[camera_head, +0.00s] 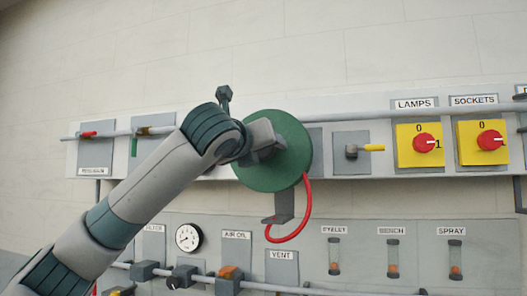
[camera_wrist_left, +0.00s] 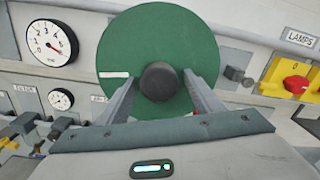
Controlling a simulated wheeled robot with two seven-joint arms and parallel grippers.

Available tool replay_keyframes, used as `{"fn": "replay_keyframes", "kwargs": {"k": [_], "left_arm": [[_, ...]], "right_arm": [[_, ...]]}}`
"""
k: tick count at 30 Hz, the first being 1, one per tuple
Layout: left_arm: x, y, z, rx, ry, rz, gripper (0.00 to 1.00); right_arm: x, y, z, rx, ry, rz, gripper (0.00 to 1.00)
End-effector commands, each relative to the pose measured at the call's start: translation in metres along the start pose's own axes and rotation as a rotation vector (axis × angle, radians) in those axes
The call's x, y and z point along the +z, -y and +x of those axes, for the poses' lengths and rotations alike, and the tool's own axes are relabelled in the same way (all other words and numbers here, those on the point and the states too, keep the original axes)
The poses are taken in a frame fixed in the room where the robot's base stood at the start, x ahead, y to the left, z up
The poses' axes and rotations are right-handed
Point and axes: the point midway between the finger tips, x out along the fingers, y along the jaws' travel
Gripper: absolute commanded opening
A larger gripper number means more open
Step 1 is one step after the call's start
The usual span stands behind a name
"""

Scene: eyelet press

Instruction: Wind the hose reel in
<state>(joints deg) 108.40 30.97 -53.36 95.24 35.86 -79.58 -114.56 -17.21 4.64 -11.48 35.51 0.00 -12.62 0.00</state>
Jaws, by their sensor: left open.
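The hose reel (camera_head: 295,165) is a green disc on the wall panel, with a red hose (camera_head: 308,205) curving down from its right side to a grey bracket. My left gripper (camera_head: 270,148) is in front of the reel and hides part of its face. In the left wrist view the reel (camera_wrist_left: 160,30) faces me, with a dark round knob (camera_wrist_left: 158,82) and a white mark left of it. The open jaws of my left gripper (camera_wrist_left: 160,90) stand either side of the knob; I cannot tell whether they touch it. My right gripper is not in view.
A grey pipe (camera_head: 350,110) runs along the upper panel. Below are a gauge (camera_head: 188,237), valves and several sight tubes.

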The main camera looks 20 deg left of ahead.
Motion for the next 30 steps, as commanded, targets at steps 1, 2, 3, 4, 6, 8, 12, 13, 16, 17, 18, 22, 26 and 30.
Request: {"fn": "replay_keyframes", "kwargs": {"k": [1,2,3,4,6,8,12,13,16,17,18,22,26,30], "left_arm": [[0.001,0.000,0.000,0.000,0.001,0.000,0.59],[0.001,0.000,-0.001,0.000,0.001,-0.001,0.59],[0.001,0.000,-0.002,0.000,0.002,-0.001,0.59],[0.001,0.000,-0.003,0.000,0.002,-0.001,0.59],[0.000,0.000,-0.006,-0.001,0.003,-0.001,0.59],[0.000,-0.001,-0.011,-0.001,0.003,-0.001,0.59],[-0.001,-0.001,-0.028,-0.002,0.005,0.000,0.59],[-0.002,-0.001,-0.033,-0.001,0.005,0.000,0.59],[-0.002,-0.001,-0.050,-0.002,0.005,0.000,0.59],[-0.002,-0.001,-0.056,-0.002,0.006,0.000,0.59],[-0.003,-0.002,-0.064,-0.001,0.005,0.001,0.59],[-0.003,-0.001,-0.091,-0.002,0.005,0.000,0.59],[-0.003,-0.001,-0.118,-0.002,0.004,0.001,0.59],[-0.003,-0.001,-0.143,-0.001,0.003,0.001,0.59]], "right_arm": [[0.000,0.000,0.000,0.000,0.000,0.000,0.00],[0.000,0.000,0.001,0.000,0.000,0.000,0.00],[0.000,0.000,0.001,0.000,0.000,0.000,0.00],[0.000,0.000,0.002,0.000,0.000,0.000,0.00],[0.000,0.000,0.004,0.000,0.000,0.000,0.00],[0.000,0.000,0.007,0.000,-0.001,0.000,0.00],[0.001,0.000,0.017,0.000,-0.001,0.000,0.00],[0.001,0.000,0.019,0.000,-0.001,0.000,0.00],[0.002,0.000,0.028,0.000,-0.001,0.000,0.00],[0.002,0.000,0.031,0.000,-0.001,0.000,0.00],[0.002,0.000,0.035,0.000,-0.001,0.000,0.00],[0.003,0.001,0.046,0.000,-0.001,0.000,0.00],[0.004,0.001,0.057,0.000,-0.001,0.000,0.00],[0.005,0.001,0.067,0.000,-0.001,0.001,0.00]]}}
